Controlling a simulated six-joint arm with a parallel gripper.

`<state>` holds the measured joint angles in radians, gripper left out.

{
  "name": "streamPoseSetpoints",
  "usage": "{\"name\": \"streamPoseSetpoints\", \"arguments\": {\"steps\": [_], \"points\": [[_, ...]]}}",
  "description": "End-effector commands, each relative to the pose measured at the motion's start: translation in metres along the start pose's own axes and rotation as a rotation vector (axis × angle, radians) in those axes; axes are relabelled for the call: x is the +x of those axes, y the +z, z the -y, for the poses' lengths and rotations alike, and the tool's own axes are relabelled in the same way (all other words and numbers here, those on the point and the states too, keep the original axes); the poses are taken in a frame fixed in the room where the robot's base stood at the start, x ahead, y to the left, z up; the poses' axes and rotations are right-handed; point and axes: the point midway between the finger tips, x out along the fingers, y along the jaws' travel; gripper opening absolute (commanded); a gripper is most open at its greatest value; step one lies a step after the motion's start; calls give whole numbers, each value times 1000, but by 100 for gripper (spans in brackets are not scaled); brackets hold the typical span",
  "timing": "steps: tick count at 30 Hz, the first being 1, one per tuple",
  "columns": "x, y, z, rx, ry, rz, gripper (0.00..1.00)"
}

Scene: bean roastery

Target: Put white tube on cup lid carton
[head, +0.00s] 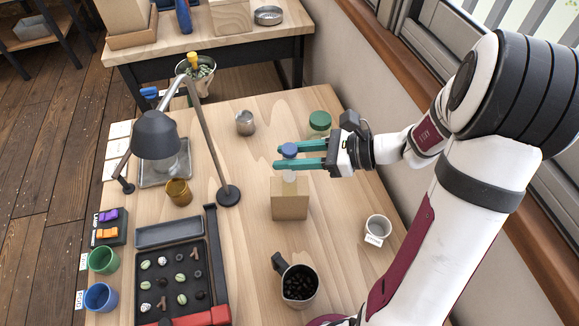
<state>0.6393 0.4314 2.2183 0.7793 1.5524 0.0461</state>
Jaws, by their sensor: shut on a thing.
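The white tube (290,176) has a blue cap (289,149) and stands roughly upright between the teal fingers of my gripper (281,156). My gripper is shut on it, reaching in from the right. The fingers hide the tube's middle. The brown carton (290,205), which I take to be the cup lid carton, stands on the table directly below the tube in the picture. The tube's lower end shows at the carton's top back edge. I cannot tell whether they touch.
A green-lidded jar (320,122) stands behind my gripper, with a metal cup (245,122) to the left. A lamp (156,135) arches left of the carton. A pitcher of dark beans (298,284) and a white cup (377,230) stand in front. A bean tray (180,250) lies front left.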

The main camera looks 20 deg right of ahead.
Motion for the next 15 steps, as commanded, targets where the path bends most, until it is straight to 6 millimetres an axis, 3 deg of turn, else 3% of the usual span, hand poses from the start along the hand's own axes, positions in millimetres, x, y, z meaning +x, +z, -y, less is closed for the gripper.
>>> {"name": "streamPoseSetpoints", "arguments": {"steps": [4, 15], "points": [[11, -26, 0, 4, 2, 1, 0], [13, -32, 0, 1, 0, 0, 0]]}}
